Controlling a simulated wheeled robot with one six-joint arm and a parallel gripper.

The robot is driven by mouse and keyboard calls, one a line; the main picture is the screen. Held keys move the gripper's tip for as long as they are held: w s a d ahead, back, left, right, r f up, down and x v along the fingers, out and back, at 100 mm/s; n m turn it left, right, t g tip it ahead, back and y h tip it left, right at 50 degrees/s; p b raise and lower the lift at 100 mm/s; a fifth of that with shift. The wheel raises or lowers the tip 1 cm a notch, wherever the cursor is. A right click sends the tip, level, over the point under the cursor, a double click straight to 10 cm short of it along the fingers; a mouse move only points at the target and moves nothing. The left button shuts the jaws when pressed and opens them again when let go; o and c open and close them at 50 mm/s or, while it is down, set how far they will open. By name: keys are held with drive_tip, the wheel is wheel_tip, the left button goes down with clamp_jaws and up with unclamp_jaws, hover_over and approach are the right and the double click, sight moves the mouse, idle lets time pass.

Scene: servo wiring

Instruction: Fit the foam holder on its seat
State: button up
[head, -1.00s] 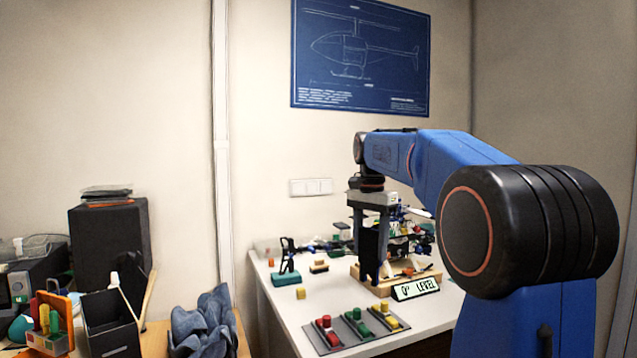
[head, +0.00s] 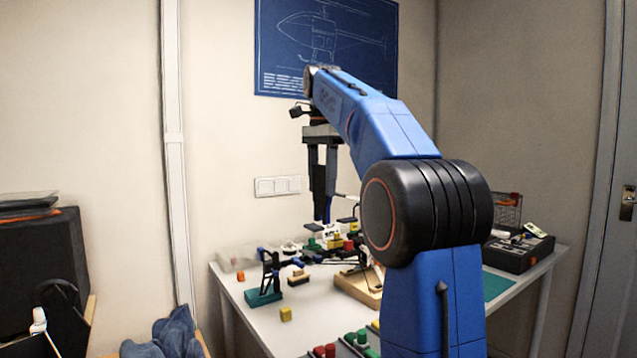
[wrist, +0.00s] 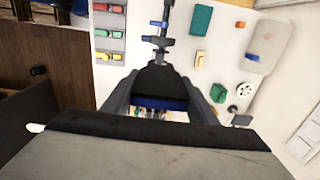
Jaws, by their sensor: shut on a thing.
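My gripper (head: 322,219) is raised above the back of the white table, pointing down. Its two fingers are shut on a black block with a blue edge, probably the foam holder (wrist: 160,84). In the wrist view the block sits between the fingers. In the head view its dark side (head: 318,183) shows along the fingers, clear of the table. I cannot pick out the seat for certain. A wooden stand (head: 356,291) is on the table, partly hidden by my arm, with helicopter parts around it.
Colored pieces on grey trays (wrist: 109,34) are near the front edge. A dark case (head: 518,252) is at the right. A wall rises behind the table.

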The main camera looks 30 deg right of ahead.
sight(322, 205)
drive_tip(key=shift+f, duration=0.1)
drive_tip(key=shift+f, duration=2.9)
drive_tip(key=shift+f, duration=2.15)
idle(0.3)
drive_tip(key=o, duration=1.1)
wheel_tip(322, 205, up, 12)
